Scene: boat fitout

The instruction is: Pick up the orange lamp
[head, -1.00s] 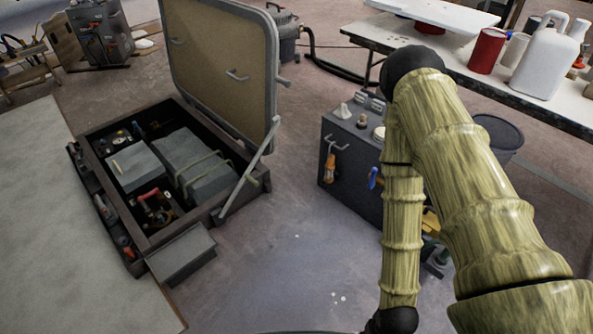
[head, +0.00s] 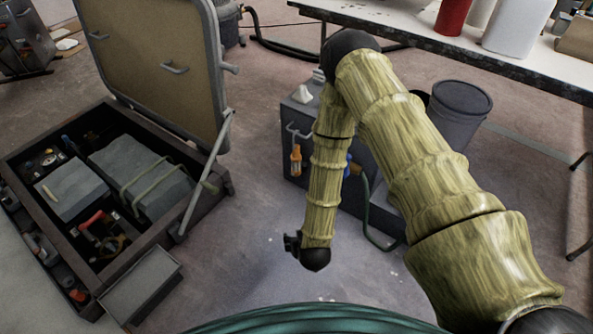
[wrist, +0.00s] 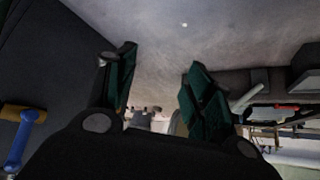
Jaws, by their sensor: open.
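The orange lamp (head: 296,160) hangs from a hook on the front of the dark grey cabinet (head: 376,205), in the head view. It is small and upright, and I do not make it out in the wrist view. My gripper (wrist: 160,88) is open and empty in the wrist view, its two dark green fingers apart over bare floor. In the head view my wrist end is low in front of the cabinet, below the lamp and apart from it. My forearm hides part of the cabinet front just right of the lamp.
A blue tool (wrist: 19,145) hangs on the cabinet near a yellow part. An open hatch box (head: 160,238) with a propped lid (head: 150,60) stands left, a small step (head: 141,284) beside it. A bucket (head: 459,112) and white-topped table (head: 400,30) stand behind. Floor between hatch and cabinet is clear.

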